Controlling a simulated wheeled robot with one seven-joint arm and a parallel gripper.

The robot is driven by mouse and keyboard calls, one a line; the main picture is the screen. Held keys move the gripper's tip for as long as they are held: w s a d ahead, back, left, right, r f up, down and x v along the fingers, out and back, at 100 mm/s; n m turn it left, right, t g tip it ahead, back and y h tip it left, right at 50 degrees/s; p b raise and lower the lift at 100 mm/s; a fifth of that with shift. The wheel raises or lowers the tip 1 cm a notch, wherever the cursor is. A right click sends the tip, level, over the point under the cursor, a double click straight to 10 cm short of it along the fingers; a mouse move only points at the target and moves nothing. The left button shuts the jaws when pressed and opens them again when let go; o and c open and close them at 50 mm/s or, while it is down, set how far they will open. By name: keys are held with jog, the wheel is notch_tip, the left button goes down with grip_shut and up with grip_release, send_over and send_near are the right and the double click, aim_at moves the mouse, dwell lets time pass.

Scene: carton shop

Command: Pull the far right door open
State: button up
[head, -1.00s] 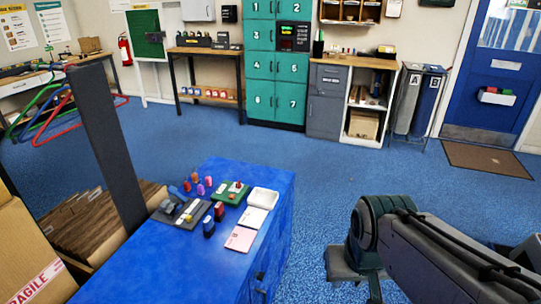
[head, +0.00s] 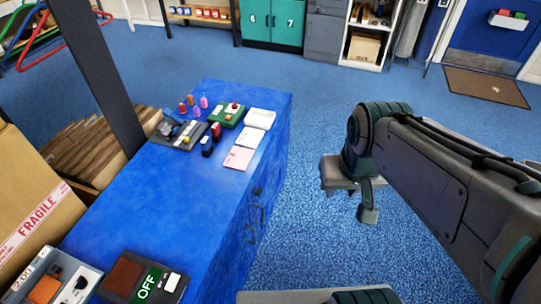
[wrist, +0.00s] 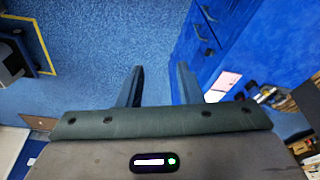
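A blue cabinet (head: 190,215) stands in the middle of the head view. Its front, with dark bar handles (head: 256,215), faces right and is seen at a steep slant. The doors look shut, but their seams are hard to make out. The handles (wrist: 204,40) also show at the upper right of the wrist view. My gripper (wrist: 160,75) is open, its two fingers apart with only floor between them. In the head view my gripper hangs over the floor to the right of the cabinet front, apart from the handles.
Stamps, a white tray (head: 260,118) and cards lie on the cabinet top, with control boxes (head: 145,281) at its near end. A carton (head: 30,210) and a dark post (head: 100,75) stand left. Blue floor (head: 310,120) is free beyond my gripper. A blue room door (head: 488,45) stands back right.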

jog(key=w+a+f+n+g+y+b, duration=0.1)
jog(key=w+a+f+n+b, duration=0.2)
jog(key=w+f+n+b, duration=0.45)
jog(key=w+a+f+n+g+y+b, duration=0.1)
jog(key=w+a+f+n+b, duration=0.25)
jog(key=w+f+b, duration=0.6)
jog(key=n+g+y+b, duration=0.2)
jog(key=n+b, duration=0.8)
jog(key=b, duration=0.7)
send_over(263, 223)
jog(key=f, duration=3.5)
jog(key=shift+w+d+f, duration=0.1)
jog(key=shift+w+f, duration=0.2)
grip_shut()
